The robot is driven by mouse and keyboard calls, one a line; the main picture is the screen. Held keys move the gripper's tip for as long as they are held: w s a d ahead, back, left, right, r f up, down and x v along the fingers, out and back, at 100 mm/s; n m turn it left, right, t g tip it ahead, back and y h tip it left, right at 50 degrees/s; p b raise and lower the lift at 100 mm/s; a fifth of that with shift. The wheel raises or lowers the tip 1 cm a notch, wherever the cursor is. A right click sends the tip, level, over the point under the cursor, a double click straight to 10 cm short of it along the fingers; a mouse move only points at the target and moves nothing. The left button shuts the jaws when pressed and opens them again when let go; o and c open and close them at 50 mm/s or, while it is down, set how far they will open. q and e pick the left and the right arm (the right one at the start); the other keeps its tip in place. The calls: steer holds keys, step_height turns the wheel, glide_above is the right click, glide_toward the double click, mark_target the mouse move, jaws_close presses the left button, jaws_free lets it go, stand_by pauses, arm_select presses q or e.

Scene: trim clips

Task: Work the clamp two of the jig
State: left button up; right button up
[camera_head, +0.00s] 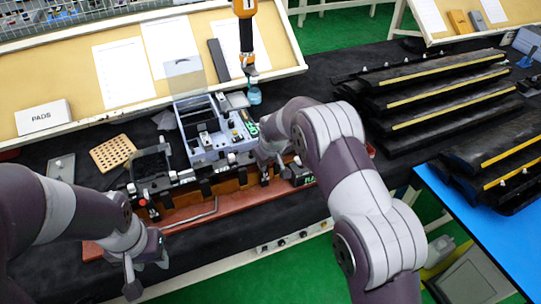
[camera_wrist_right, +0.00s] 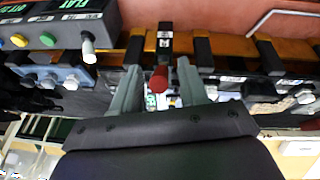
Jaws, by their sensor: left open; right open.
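The jig (camera_head: 180,214) is a long red-brown base with an orange-brown strip and a row of black clamps along it. In the right wrist view a black clamp (camera_wrist_right: 165,42) has an upright arm with a pale label and a red-tipped handle (camera_wrist_right: 158,78). I cannot read its number. My right gripper (camera_wrist_right: 158,92) is open, with one finger on each side of the red tip. Gaps show between tip and fingers. In the head view my right arm mostly hides that gripper. My left gripper (camera_head: 143,272) is open and empty, in front of the jig's left end.
A grey-blue bin (camera_head: 205,150) stands behind the jig. A dark box marked FLAT (camera_wrist_right: 60,22) with coloured buttons and a white-tipped lever is close to my right gripper. An orange-handled tool (camera_head: 246,35) hangs above. Black trim pieces (camera_head: 440,90) are stacked at right.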

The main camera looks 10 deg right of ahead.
steer(key=b+v, duration=0.3)
steer(key=v, duration=0.8)
steer(key=shift+s+r, duration=0.15)
steer(key=shift+r, duration=0.1)
